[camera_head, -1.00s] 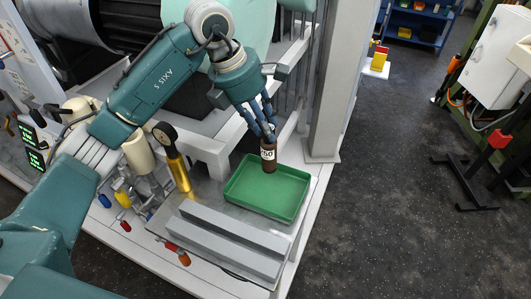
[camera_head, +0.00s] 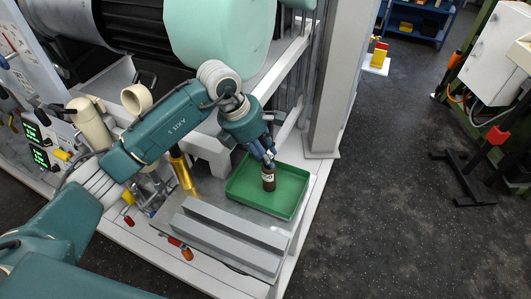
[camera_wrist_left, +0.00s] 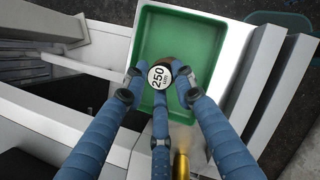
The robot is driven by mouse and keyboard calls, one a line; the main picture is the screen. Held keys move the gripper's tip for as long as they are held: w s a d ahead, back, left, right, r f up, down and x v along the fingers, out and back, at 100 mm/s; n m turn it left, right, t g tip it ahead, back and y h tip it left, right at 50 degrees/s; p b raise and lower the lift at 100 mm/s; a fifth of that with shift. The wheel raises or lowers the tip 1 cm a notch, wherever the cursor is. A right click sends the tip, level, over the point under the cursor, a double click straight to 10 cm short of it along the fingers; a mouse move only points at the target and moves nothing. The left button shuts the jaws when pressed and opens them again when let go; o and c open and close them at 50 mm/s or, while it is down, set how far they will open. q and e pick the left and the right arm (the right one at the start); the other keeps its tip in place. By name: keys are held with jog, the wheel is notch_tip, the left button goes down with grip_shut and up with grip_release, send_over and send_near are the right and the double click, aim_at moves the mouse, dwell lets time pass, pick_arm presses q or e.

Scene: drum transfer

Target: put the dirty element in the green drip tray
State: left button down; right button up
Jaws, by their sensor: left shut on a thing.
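The dirty element is a small dark brown cylinder (camera_head: 268,181) with a white label band, upright over the green drip tray. In the left wrist view its round white end (camera_wrist_left: 160,77) reads 250. My left gripper (camera_head: 268,162) is shut on its upper end, and the blue fingers (camera_wrist_left: 159,88) surround it. The green drip tray (camera_head: 237,188) lies on the grey bench top; its floor also shows in the left wrist view (camera_wrist_left: 190,40). The element's lower end is within the tray's outline; I cannot tell whether it touches the floor. My right gripper is not in view.
Two grey bars (camera_head: 230,232) lie in front of the tray. A brass cylinder (camera_head: 182,172) stands to its left, also in the left wrist view (camera_wrist_left: 181,165). A grey upright post (camera_head: 330,90) rises behind the tray's right side. Open dark floor lies to the right.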

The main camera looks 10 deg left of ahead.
pick_arm(q)
jog(key=c, duration=1.4)
grip_release()
jog(key=shift+f, duration=0.1)
jog(key=shift+a+r, duration=0.1)
jog(key=shift+r, duration=0.3)
jog(key=b+v, duration=0.3)
jog(key=v, duration=0.8)
jog(key=shift+r, duration=0.2)
